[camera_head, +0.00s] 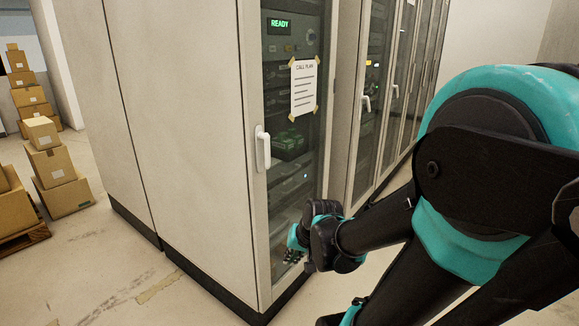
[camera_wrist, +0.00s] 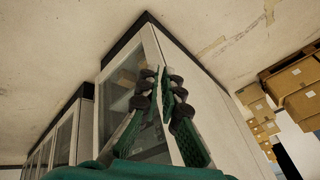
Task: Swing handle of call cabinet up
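The call cabinet (camera_head: 205,140) is a tall off-white cabinet with a glass front door, a green READY display and a taped "CALL PLAN" sheet (camera_head: 304,88). Its white handle (camera_head: 262,148) sits on the left frame of the door, with its grip pointing down. My gripper (camera_head: 291,258) is low in front of the door, below and right of the handle, and apart from it. In the wrist view the two fingers (camera_wrist: 163,73) lie close together with nothing between them. The cabinet (camera_wrist: 185,65) appears upside down behind them; I cannot make out the handle there.
More glass-door cabinets (camera_head: 385,90) with white handles continue to the right. Stacked cardboard boxes (camera_head: 53,165) stand on the floor at left, some on a wooden pallet (camera_head: 25,238). The floor (camera_head: 90,260) between boxes and cabinet is clear. My arm fills the right side.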

